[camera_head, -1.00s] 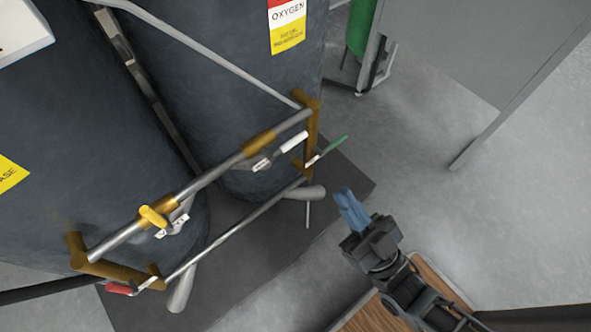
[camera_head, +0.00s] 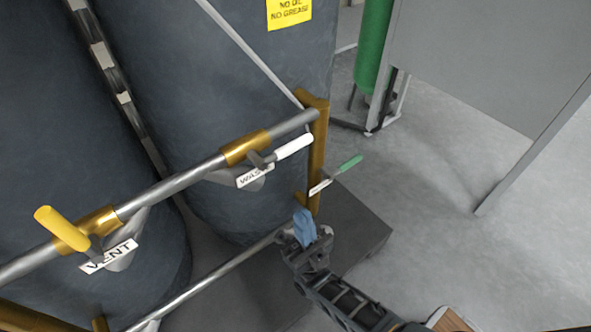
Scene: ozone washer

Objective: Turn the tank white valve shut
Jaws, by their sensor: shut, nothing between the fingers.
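The white valve handle (camera_head: 294,147) sticks out to the upper right from a brass fitting (camera_head: 247,147) on the upper pipe, in front of the dark tank. A small lettered tag (camera_head: 255,176) hangs below it. My gripper (camera_head: 304,222) has blue fingers, which are shut and empty.
A green-handled valve (camera_head: 348,164) is on the right by the brass upright (camera_head: 317,150). A yellow-handled valve (camera_head: 60,229) with a VENT tag is at the left. A grey panel (camera_head: 480,60) and green cylinder (camera_head: 374,45) stand behind. The floor at right is clear.

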